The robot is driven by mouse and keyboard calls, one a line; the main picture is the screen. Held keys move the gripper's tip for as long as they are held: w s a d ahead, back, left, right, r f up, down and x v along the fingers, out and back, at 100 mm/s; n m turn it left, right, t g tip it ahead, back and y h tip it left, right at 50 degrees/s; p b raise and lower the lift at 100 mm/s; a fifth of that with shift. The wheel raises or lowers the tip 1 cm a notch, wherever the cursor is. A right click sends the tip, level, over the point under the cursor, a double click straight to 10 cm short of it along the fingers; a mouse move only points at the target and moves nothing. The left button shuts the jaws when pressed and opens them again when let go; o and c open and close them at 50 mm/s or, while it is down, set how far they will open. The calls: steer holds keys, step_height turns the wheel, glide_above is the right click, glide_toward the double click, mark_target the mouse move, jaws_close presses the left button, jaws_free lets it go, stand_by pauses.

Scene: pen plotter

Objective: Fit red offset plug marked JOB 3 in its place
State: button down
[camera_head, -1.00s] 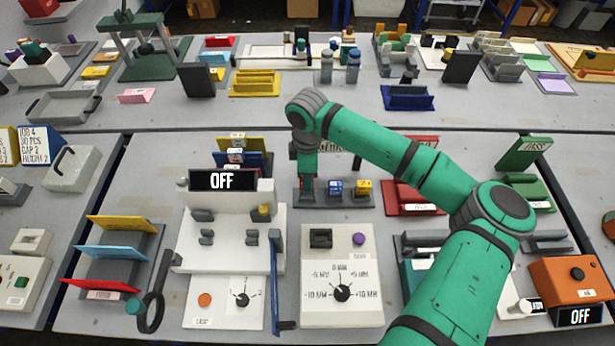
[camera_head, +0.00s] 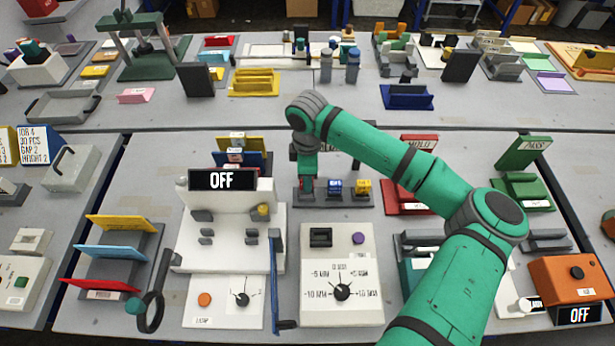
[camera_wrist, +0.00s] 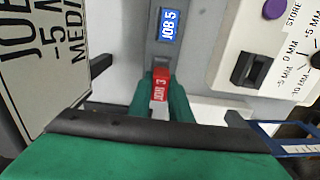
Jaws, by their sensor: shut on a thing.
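My gripper (camera_head: 306,184) is over the left end of the dark plug rack (camera_head: 335,201), its jaws pointing down. In the wrist view the green fingers (camera_wrist: 161,98) are shut on the red plug (camera_wrist: 160,84), whose label shows a 3. Whether the plug still touches the rack, I cannot tell. Beside it stands the blue plug (camera_head: 335,187), marked JOB 5 in the wrist view (camera_wrist: 168,25). A yellow plug (camera_head: 363,187) stands at the rack's right end. The white dial box (camera_head: 372,261) in front carries a black square socket (camera_head: 320,237), which looks empty.
A red holder (camera_head: 412,196) is to the right, partly behind my arm.

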steer(key=shift+f, duration=1.3)
steer(key=c, duration=1.5)
jaws_free()
steer(key=shift+c, duration=0.2)
step_height(320, 180, up, 11)
steer(key=shift+f, duration=0.1)
steer(key=shift+s, duration=0.1)
